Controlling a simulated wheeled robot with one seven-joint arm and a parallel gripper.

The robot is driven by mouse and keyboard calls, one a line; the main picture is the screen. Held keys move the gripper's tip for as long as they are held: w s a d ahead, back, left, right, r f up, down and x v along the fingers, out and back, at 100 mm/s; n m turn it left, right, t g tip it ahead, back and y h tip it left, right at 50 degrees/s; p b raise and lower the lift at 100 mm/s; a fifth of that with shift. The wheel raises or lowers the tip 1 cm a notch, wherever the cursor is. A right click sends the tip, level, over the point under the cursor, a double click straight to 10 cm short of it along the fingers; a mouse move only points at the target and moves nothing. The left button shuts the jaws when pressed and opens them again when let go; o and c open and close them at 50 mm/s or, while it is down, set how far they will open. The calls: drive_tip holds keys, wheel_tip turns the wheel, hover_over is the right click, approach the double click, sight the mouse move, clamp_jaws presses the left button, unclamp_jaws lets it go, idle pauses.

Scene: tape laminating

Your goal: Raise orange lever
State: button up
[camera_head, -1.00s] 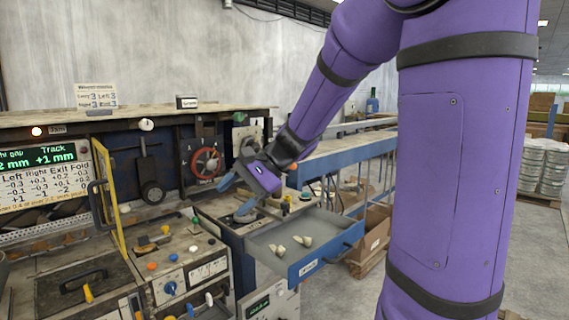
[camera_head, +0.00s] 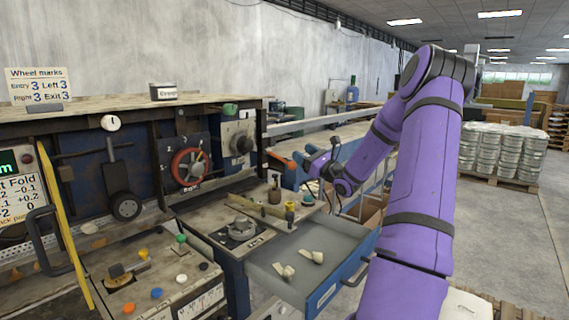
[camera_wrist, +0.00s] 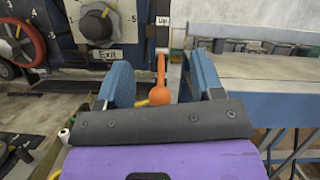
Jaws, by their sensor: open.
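The orange lever (camera_wrist: 160,84) stands upright between my open fingers in the wrist view, with its rounded base nearer the palm. In the head view the orange lever (camera_head: 277,160) shows as a small orange shape just left of my gripper (camera_head: 300,160). In the wrist view my gripper (camera_wrist: 161,82) has its two blue fingers spread, one on each side of the lever, with visible gaps. I cannot tell how deep the lever sits between them. A label reading "Up" (camera_wrist: 163,20) is above the lever.
The Exit dial (camera_wrist: 98,24) is left of the lever. A blue-framed conveyor (camera_wrist: 255,68) lies to the right. Below my gripper are a worktop with small knobs and an open blue drawer (camera_head: 345,277) holding pale pieces. A red wheel (camera_head: 188,165) is further left.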

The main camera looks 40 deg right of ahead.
sight(289, 164)
drive_tip(key=f, duration=0.8)
drive_tip(key=shift+w+d, duration=0.1)
drive_tip(key=shift+w, duration=0.15)
drive_tip(key=x, duration=0.7)
drive_tip(key=shift+r, duration=0.1)
